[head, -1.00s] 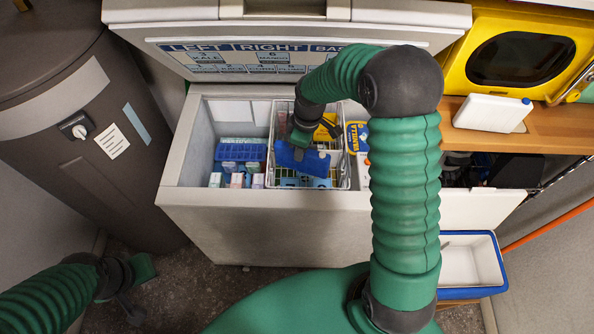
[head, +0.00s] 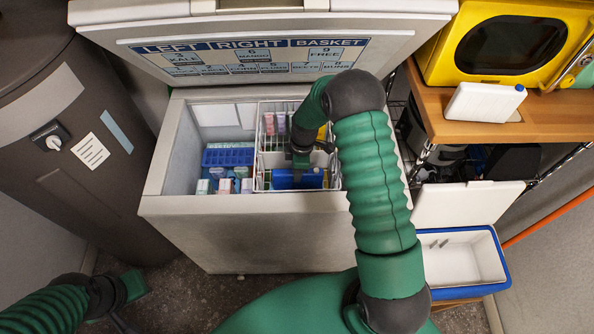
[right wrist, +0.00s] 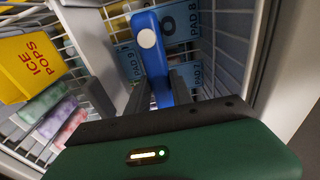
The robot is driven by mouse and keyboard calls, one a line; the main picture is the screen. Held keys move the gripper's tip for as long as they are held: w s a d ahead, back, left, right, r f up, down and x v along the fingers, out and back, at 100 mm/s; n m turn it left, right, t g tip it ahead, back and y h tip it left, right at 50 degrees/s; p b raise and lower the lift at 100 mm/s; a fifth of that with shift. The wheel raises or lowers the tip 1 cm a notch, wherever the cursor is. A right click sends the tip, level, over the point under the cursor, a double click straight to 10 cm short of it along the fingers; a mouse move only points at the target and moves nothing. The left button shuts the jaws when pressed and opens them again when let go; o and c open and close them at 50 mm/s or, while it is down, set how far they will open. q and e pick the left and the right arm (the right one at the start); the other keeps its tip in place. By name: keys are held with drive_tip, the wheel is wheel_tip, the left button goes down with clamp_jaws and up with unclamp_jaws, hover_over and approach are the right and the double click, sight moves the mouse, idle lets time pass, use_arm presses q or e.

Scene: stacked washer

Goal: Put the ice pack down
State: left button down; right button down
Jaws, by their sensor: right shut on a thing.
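A blue ice pack (head: 297,179) with a white cap is inside the wire basket (head: 263,150) in the open chest freezer. My right gripper (head: 300,166) reaches down into the basket and is shut on the ice pack. In the right wrist view the ice pack (right wrist: 147,38) stands edge-on between the two dark fingers (right wrist: 157,88). Blue pads marked PAD 8 (right wrist: 186,28) and PAD 9 (right wrist: 129,62) lie below it. I cannot tell whether the ice pack touches them. My left gripper (head: 130,290) is low at the left, its jaws unclear.
The freezer's raised lid (head: 250,50) carries a contents chart. A blue tray (head: 228,157) and several cartons sit in the left compartment. A yellow ICE POPS box (right wrist: 27,67) is in the basket area. A white blue-capped container (head: 485,102) lies on the wooden shelf. An empty cooler (head: 460,260) stands right.

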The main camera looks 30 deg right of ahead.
drive_tip(key=c, duration=1.4)
unclamp_jaws()
drive_tip(key=shift+a, duration=0.1)
drive_tip(key=shift+o, duration=1.3)
drive_tip(key=shift+a, duration=0.15)
drive_tip(key=shift+a+r, duration=0.1)
drive_tip(key=shift+a, duration=0.15)
wheel_tip(320, 180, up, 12)
drive_tip(key=d, duration=0.1)
drive_tip(key=s+a+r+m, duration=0.1)
drive_tip(key=s+a+m, duration=0.3)
drive_tip(key=s, duration=0.1)
drive_tip(key=s+a+r+m+t, duration=0.1)
drive_tip(key=s+a+r+m, duration=0.1)
drive_tip(key=s+a+m, duration=0.2)
drive_tip(key=s+a+r+m+t+h, duration=0.1)
drive_tip(key=s+a+m, duration=0.2)
drive_tip(key=s, duration=0.4)
drive_tip(key=shift+a+r+m, duration=0.4)
drive_tip(key=shift+a, duration=0.05)
